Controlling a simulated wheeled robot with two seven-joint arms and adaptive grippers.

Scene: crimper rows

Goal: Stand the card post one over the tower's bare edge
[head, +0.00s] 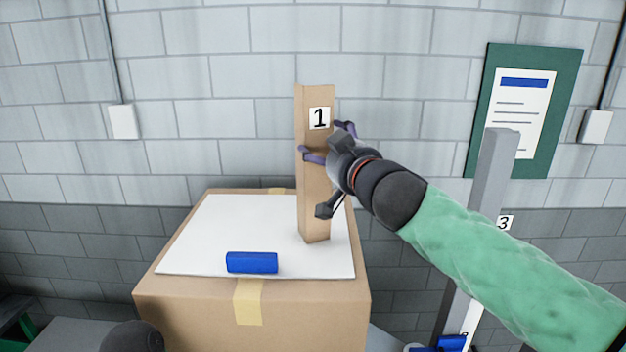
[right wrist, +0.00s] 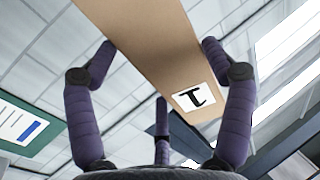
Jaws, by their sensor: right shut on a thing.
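Card post one (head: 313,188) is a tall cardboard post with a "1" label, held upright in the head view. My right gripper (head: 325,142) is shut on its upper part from the right. The right wrist view shows the purple fingers (right wrist: 160,48) on either side of the post (right wrist: 150,35). The tower is a taped cardboard box (head: 300,310) with a white sheet (head: 225,225) on top. The post's foot is over the sheet near its right edge; I cannot tell if it touches. A blue block (head: 252,263) lies at the sheet's front edge.
A grey post labelled 3 (head: 490,180) stands to the right, behind my right arm. Blue pieces (head: 451,343) show low at its foot. A brick wall with a green notice board (head: 566,75) is behind. The sheet's left part is clear.

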